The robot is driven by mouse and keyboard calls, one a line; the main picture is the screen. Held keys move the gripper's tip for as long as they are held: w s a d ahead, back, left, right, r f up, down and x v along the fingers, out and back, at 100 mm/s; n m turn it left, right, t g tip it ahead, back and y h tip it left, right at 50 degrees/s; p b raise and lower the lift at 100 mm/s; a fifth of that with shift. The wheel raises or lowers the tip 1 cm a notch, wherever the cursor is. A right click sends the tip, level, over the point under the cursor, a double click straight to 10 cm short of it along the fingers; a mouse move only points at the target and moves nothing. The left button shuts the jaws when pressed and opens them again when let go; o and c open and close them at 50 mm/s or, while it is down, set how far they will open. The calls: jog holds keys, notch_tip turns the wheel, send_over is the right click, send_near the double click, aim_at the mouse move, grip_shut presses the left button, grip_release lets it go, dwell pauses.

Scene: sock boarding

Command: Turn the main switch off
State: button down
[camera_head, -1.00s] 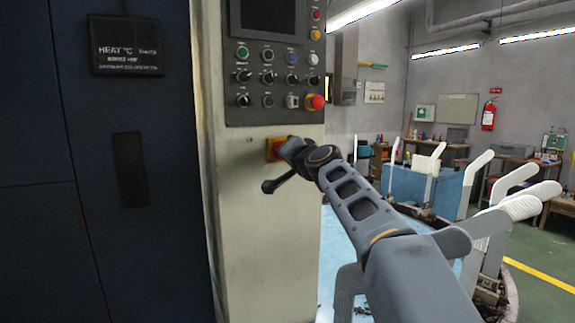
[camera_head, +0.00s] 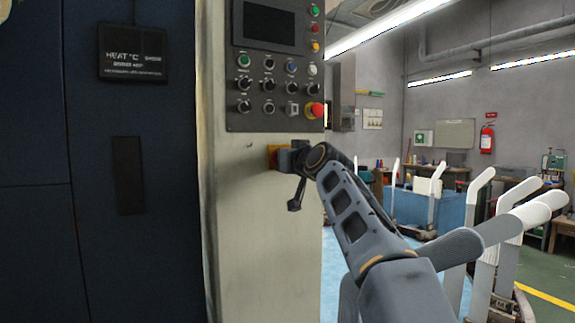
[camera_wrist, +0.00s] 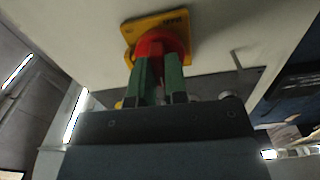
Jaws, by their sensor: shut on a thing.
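The main switch is a red rotary knob (camera_wrist: 155,42) on a yellow square plate (camera_wrist: 128,30) in the wrist view. In the head view only part of the yellow plate (camera_head: 272,157) shows, on the pale cabinet face below the control panel; my gripper hides the knob there. My gripper (camera_wrist: 158,75) has its two green fingers shut on the red knob, one on each side. In the head view my gripper (camera_head: 287,160) is up against the plate. The plate's lettering is too blurred to read.
Above the switch is the control panel (camera_head: 268,95) with several knobs and a red emergency button (camera_head: 314,110) close over my wrist. A dark blue cabinet (camera_head: 35,130) stands left. White leg-shaped forms (camera_head: 480,182) stand at right, beside my arm.

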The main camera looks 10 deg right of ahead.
jog(key=shift+f+n, duration=0.1)
jog(key=shift+n, duration=0.3)
jog(key=c, duration=1.1)
grip_release()
jog(key=shift+c, duration=0.2)
jog(key=s+d+b, duration=0.2)
jog(key=s+b, duration=0.1)
jog(key=s, duration=1)
jog(key=shift+s+d, duration=0.25)
jog(key=shift+d, duration=0.1)
jog(key=shift+w, duration=0.1)
